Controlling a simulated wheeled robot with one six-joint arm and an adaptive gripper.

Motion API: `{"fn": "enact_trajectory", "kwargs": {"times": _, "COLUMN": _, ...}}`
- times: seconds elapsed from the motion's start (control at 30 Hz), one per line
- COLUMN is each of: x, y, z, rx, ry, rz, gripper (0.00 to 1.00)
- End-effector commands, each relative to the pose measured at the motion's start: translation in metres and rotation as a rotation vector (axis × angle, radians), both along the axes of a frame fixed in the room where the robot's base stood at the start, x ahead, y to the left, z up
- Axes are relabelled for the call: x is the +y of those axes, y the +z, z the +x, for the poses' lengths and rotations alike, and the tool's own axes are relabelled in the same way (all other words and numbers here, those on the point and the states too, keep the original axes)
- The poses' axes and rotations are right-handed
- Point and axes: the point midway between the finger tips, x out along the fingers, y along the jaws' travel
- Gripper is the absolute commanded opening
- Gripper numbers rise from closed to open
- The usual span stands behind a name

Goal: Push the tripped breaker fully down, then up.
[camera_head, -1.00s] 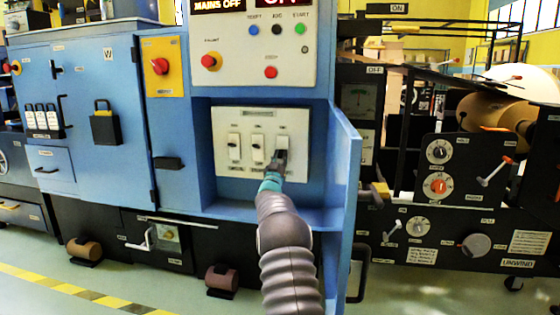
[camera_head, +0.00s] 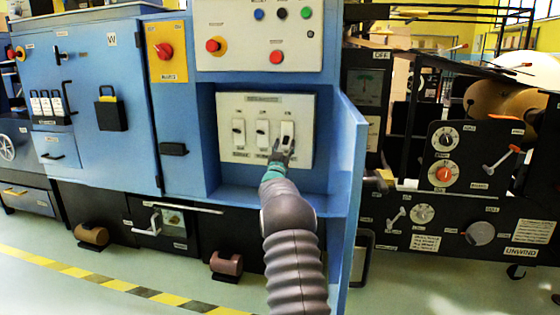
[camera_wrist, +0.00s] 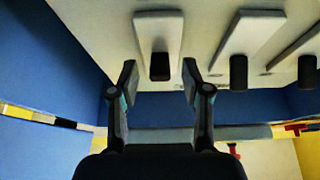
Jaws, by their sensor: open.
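A white breaker panel (camera_head: 308,150) with three breakers is set in a blue recess in the head view. My gripper (camera_head: 283,147) is in front of the rightmost breaker (camera_head: 287,130) and covers its lower part. In the wrist view, my gripper (camera_wrist: 160,82) is open, and one breaker's black toggle (camera_wrist: 160,67) shows between its fingertips. That toggle looks shorter than those of the other two breakers, the middle one (camera_wrist: 239,72) and the outer one (camera_wrist: 307,72). I cannot tell whether the fingers touch the breaker.
The blue recess has a side wall (camera_head: 345,170) close to the right of my arm. Above is a control panel (camera_head: 240,45) with buttons. A black handle (camera_head: 173,149) is on the cabinet to the left. Black machinery (camera_head: 445,215) stands to the right.

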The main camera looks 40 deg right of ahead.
Motion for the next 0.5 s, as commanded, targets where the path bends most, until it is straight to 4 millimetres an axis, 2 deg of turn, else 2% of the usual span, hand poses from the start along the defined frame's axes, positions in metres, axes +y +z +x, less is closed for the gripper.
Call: {"fn": "enact_trajectory", "kwargs": {"times": 0.5, "x": 0.054, "y": -0.034, "z": -0.046, "rx": 0.003, "ry": 0.001, "rz": 0.000, "gripper": 0.48}}
